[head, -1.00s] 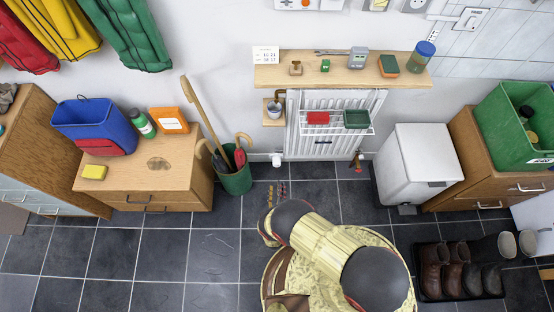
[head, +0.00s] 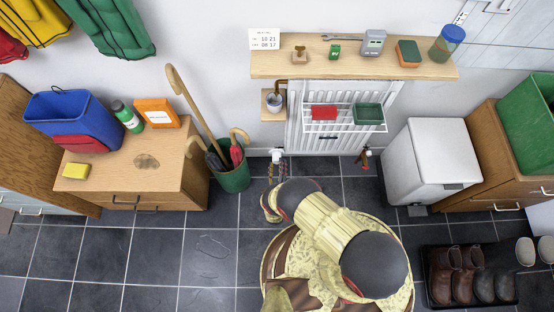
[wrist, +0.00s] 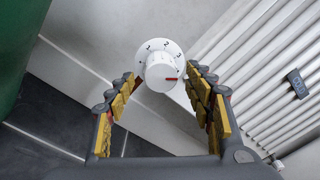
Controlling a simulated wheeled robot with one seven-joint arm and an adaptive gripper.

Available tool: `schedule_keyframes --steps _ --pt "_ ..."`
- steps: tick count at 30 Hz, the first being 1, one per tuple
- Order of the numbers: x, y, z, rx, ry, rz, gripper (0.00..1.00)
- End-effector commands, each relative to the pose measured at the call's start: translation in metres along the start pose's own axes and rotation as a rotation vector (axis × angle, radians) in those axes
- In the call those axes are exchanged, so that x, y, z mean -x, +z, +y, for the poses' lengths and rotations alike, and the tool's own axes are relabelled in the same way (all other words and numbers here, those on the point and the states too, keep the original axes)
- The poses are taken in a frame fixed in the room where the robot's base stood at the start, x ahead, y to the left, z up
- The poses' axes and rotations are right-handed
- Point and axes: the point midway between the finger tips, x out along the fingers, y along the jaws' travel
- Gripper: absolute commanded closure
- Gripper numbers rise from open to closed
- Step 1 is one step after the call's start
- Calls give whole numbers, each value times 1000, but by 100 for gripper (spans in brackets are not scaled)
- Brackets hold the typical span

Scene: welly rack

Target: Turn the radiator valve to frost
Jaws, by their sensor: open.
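The radiator valve (wrist: 160,72) is a white round knob on a dial marked 1, 2 and 3. A red pointer on it points right, below the 3; the number there cannot be read, and no frost mark is legible. My gripper (wrist: 161,76) is open in the wrist view, with its yellow-padded fingers on either side of the knob's near end. I cannot tell if they touch it. In the head view the valve (head: 277,154) is a small white shape at the radiator's lower left, with my fingers (head: 277,171) just in front of it.
The white radiator (head: 300,130) carries a rack with a red and a green item. A green umbrella bin (head: 234,178) stands close left of the valve. A shelf (head: 350,70) hangs above. A white bin (head: 437,150) stands to the right. Dark floor tiles are clear at front left.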

Motion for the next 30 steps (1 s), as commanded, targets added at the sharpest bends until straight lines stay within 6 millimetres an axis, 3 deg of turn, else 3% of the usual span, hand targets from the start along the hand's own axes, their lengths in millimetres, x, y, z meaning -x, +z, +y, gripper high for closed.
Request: schedule_keyframes --steps 7,18,30 --pt "-30 -2 0 0 0 2 47" --pt "-36 0 0 0 1 0 47" --pt "-36 0 0 0 1 0 70"
